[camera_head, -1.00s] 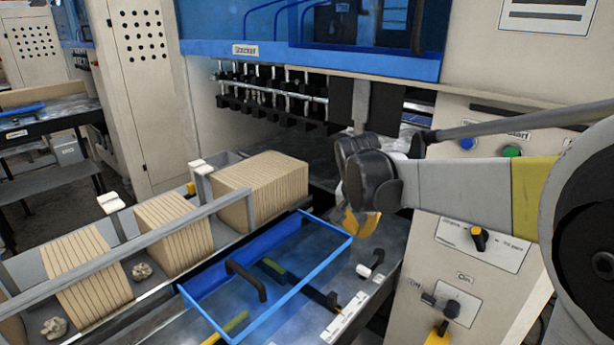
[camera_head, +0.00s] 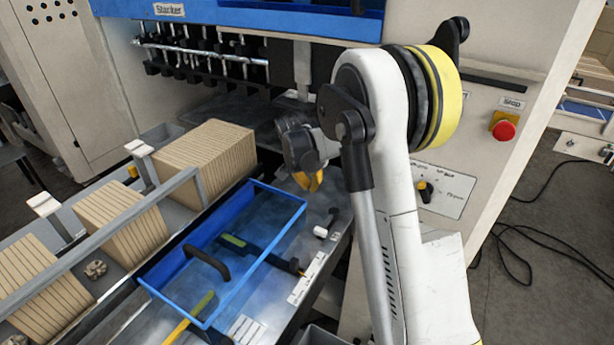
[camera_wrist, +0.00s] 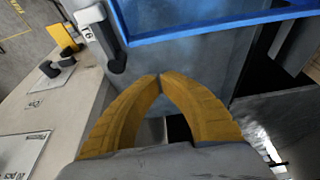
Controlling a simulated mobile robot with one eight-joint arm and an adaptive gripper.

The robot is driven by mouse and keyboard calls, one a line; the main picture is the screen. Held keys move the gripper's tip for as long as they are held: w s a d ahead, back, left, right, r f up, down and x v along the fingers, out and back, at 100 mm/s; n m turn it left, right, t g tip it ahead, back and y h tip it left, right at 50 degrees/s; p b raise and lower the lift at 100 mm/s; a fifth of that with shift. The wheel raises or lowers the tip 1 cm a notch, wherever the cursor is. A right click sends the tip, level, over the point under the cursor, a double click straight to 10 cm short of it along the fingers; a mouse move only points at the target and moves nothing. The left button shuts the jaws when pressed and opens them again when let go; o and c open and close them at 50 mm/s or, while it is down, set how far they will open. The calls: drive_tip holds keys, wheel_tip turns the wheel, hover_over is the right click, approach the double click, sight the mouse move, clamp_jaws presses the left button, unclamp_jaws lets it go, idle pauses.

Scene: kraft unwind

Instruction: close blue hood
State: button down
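A blue-framed clear hood (camera_head: 275,192) with a black handle (camera_head: 207,262) lies over the low front section of the machine. Its blue edge also crosses the top of the wrist view (camera_wrist: 215,25). A second blue hood or panel (camera_head: 260,20), labelled Stacker, is high on the machine, cut off by the picture's top. My gripper (camera_head: 314,182) hangs just right of the low hood's far right corner, apart from the handle. In the wrist view its yellow fingers (camera_wrist: 160,77) meet at the tips with nothing seen between them.
Stacks of brown kraft pieces (camera_head: 205,160) stand behind a grey rail (camera_head: 120,235) at left. A control panel with a red stop button (camera_head: 503,130) and a black knob (camera_head: 425,191) is at right. Cables (camera_head: 510,250) lie on the floor. A white-capped lever (camera_head: 322,231) is near my gripper.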

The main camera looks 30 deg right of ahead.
drive_tip(key=s+a, duration=0.2)
drive_tip(key=a, duration=0.1)
drive_tip(key=shift+a+r, duration=0.15)
drive_tip(key=shift+r, duration=0.05)
drive_tip(key=shift+s+a, duration=0.1)
